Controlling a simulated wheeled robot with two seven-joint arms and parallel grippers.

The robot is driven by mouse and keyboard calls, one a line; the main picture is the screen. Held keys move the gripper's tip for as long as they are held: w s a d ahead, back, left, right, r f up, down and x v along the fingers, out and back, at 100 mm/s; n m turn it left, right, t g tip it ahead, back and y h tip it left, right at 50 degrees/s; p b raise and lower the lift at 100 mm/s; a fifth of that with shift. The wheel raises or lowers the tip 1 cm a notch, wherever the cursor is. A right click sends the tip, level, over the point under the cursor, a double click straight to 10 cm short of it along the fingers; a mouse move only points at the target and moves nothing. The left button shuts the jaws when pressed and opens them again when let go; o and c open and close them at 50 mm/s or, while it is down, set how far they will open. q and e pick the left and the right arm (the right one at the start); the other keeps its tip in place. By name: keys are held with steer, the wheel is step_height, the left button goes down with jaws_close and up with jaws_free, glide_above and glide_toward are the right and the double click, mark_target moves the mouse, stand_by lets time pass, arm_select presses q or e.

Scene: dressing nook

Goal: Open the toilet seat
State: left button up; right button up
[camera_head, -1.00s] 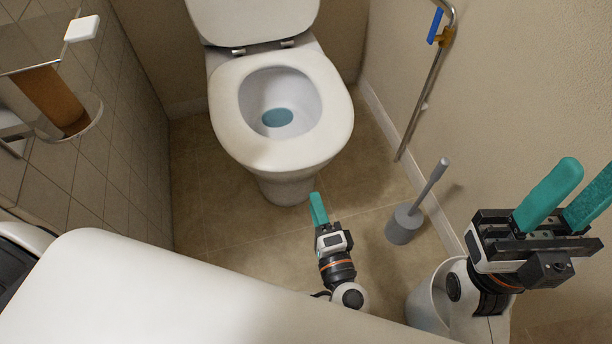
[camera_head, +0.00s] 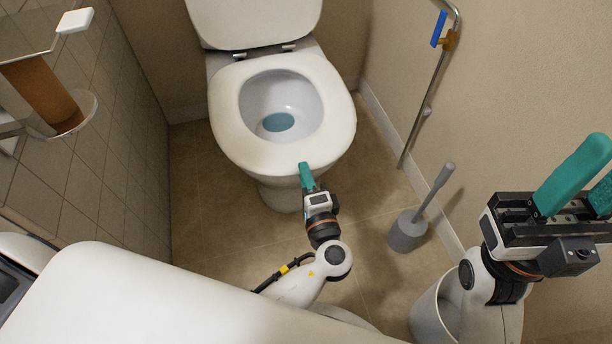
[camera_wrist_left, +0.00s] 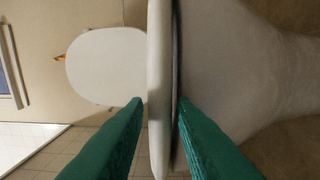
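The white toilet seat (camera_head: 228,115) lies down on the bowl (camera_head: 272,192), and the lid (camera_head: 255,20) is raised behind it. My left gripper (camera_head: 304,168) is at the seat's front edge in the head view. In the left wrist view its green fingers (camera_wrist_left: 160,105) are apart, one on each side of the seat's rim (camera_wrist_left: 159,55). A dark gap shows between the seat and the bowl (camera_wrist_left: 225,60). Whether either finger touches is hard to tell. My right gripper (camera_head: 600,168) is at the right, its fingers apart and empty.
A grey toilet brush (camera_head: 408,232) stands on the floor right of the bowl. A white bin (camera_head: 432,312) is below my right gripper. A metal rail (camera_head: 428,100) runs along the right wall. A glass shelf (camera_head: 80,112) is on the left wall.

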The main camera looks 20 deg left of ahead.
arm_select(q)
jaws_close()
steer(key=shift+r, duration=0.1)
